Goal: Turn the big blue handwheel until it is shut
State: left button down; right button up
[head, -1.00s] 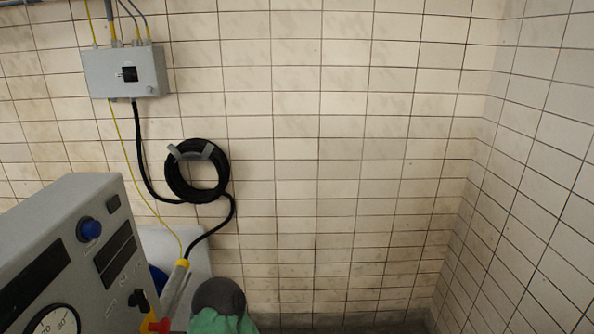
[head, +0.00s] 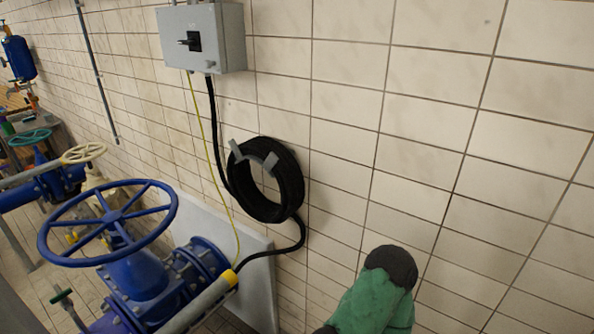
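The big blue handwheel (head: 108,222) is at the lower left of the head view, a spoked ring lying roughly level on top of a blue valve body (head: 138,277). The valve joins a flanged blue pipe. Nothing touches the wheel. Neither of my grippers shows in the head view, so nothing is seen of what they hold.
A dark-topped object with green covering (head: 378,292) stands at the bottom right of centre. A cream handwheel (head: 83,153) and a teal handwheel (head: 30,137) are farther left.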

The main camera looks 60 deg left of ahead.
aim_at(114, 220)
jog(key=i+u, duration=0.1)
jog(key=u, duration=0.3)
jog(key=i+u, duration=0.1)
jog(key=u, duration=0.35)
jog(key=i+l+u, duration=0.1)
jog(key=u, duration=0.3)
jog(key=i+l+u, duration=0.1)
jog(key=u, duration=0.35)
